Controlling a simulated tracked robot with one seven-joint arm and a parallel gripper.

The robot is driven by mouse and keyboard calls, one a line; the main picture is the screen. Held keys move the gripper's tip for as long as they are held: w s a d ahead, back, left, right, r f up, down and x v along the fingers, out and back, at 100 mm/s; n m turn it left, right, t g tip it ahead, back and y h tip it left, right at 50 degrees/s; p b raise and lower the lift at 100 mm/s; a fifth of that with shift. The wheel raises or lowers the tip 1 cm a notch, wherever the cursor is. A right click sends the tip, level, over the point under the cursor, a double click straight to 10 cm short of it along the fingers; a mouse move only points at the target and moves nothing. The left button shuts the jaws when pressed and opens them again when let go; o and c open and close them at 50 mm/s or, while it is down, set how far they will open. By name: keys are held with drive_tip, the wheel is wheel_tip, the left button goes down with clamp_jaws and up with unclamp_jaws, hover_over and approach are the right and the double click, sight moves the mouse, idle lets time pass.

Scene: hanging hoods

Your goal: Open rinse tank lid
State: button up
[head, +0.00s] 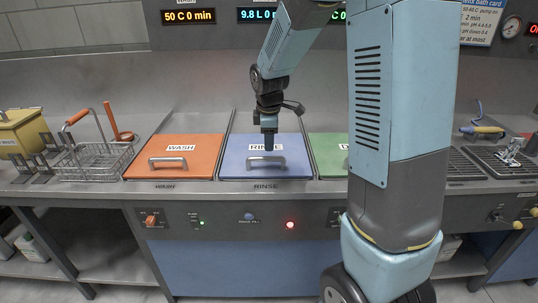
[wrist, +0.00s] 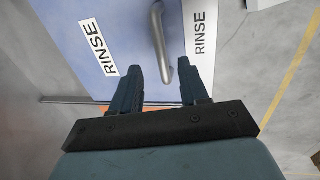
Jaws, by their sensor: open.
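The rinse tank lid (head: 290,150) is a blue panel with a RINSE label, lying closed between an orange lid and a green one in the head view. Its grey bar handle (head: 266,161) sits near the front edge. In the wrist view the lid (wrist: 130,30) fills the upper left, with the curved handle (wrist: 160,45) just beyond my fingertips. My gripper (head: 268,138) points down over the lid, close to the handle. In the wrist view my gripper (wrist: 161,65) is open, with nothing between its fingers. Whether a finger touches the handle cannot be told.
The orange WASH lid (head: 195,148) is at left and the green lid (head: 330,152), partly hidden by my arm, at right. A wire basket (head: 92,160) and a yellow container (head: 22,130) stand farther left. A drain grid (head: 495,160) is at the right.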

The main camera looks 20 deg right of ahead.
sight(269, 158)
drive_tip(key=f, duration=0.3)
drive_tip(key=w+f, duration=0.1)
drive_tip(key=f, duration=0.3)
drive_tip(key=shift+w+d, duration=0.15)
drive_tip(key=shift+c, duration=0.2)
clamp_jaws()
